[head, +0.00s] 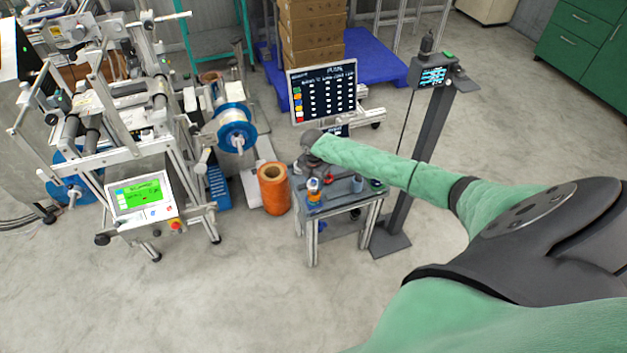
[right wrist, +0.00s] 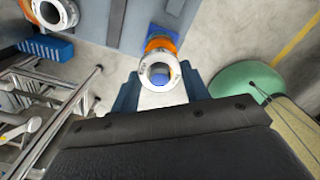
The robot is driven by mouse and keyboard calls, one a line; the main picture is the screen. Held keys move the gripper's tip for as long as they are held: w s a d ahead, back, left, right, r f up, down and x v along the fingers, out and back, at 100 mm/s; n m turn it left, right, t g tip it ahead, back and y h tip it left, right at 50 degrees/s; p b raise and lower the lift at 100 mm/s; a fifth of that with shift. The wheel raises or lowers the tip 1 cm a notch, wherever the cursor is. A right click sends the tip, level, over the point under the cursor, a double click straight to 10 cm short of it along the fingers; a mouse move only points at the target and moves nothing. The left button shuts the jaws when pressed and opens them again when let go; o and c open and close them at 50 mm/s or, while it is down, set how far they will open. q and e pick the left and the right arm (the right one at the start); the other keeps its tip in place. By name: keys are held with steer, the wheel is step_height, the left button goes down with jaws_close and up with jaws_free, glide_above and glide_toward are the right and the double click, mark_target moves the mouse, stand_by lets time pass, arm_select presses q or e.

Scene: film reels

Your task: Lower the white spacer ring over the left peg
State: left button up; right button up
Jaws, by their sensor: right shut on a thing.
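My right gripper (head: 313,172) reaches down over the small grey table, its fingers partly hidden by the wrist. In the right wrist view, the white spacer ring (right wrist: 146,76) is between the two blue fingertips of the right gripper (right wrist: 160,84), which is shut on it. Blue shows through the ring's hole. An orange part (right wrist: 160,45) shows just behind the ring. In the head view, the white ring (head: 314,183) appears above an orange and blue stack (head: 314,196) at the table's left front. The left peg itself is not clearly visible. My left gripper is not in view.
The small table (head: 343,199) also holds a red part (head: 329,181) and a blue part (head: 357,184). Another white ring (right wrist: 53,12) shows at upper left in the wrist view. An orange spool (head: 273,188) stands left of the table, a screen (head: 323,92) behind it.

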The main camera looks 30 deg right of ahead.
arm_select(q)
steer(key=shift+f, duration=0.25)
arm_select(e)
steer(key=shift+f, duration=0.85)
stand_by(0.3)
steer(key=o, duration=1.1)
steer(key=shift+c, duration=0.2)
arm_select(q)
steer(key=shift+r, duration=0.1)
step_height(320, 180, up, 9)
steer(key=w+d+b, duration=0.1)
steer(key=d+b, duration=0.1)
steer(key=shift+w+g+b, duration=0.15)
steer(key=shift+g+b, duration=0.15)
steer(key=shift+b, duration=0.05)
arm_select(e)
step_height(320, 180, up, 8)
steer(key=shift+f, duration=0.1)
